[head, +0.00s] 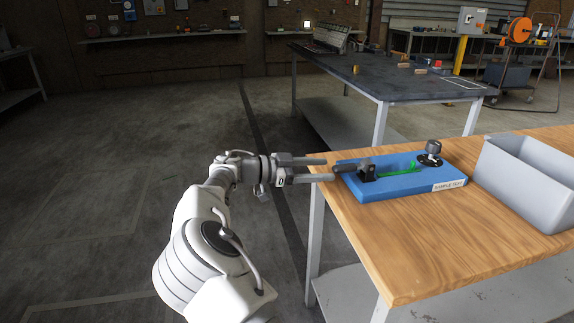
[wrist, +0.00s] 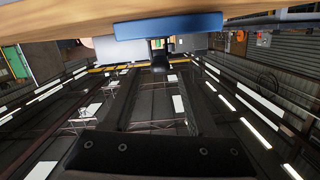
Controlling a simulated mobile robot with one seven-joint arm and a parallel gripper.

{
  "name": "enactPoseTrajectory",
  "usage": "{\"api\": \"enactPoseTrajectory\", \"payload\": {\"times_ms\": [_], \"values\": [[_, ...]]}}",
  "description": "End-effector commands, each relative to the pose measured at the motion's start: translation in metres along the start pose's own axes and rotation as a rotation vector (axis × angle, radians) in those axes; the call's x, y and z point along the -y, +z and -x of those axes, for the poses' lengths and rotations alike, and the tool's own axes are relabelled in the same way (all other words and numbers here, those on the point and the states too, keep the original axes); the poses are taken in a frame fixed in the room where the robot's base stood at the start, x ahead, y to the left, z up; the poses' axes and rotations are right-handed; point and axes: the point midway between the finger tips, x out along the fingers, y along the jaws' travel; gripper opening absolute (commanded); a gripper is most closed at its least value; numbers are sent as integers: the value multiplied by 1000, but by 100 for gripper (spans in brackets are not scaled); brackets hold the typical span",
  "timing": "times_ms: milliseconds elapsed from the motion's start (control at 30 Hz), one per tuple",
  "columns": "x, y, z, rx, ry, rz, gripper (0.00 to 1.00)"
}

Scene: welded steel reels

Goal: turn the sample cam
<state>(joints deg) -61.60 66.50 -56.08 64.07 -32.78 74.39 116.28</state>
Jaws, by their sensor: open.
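A blue board (head: 390,186) with a partly readable "SAMPLE" label lies on the wooden table. At its left end is a black block with a dark lever (head: 345,168) sticking out left, toward my gripper. A green strip (head: 400,171) runs from the block toward a black knob (head: 433,148) on a round base. I cannot tell for sure which part is the cam. My gripper (head: 326,168) is open and empty at the table's left edge, its fingertips close to the lever's end. In the wrist view the blue board (wrist: 170,26) and lever (wrist: 159,63) appear ahead, between the fingers.
A grey bin (head: 530,180) stands on the table right of the board. The wooden table's front area (head: 420,250) is bare. A dark workbench (head: 390,84) with small items stands behind. The floor left of the table is open.

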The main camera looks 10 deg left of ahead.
Motion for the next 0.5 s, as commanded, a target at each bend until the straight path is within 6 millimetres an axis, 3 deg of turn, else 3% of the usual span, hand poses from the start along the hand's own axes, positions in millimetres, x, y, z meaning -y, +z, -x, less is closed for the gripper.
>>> {"api": "enactPoseTrajectory", "payload": {"times_ms": [200, 500], "values": [[1, -2, 55, 0, -3, 0, 58], [0, 0, 96, 0, -1, 1, 58]]}}
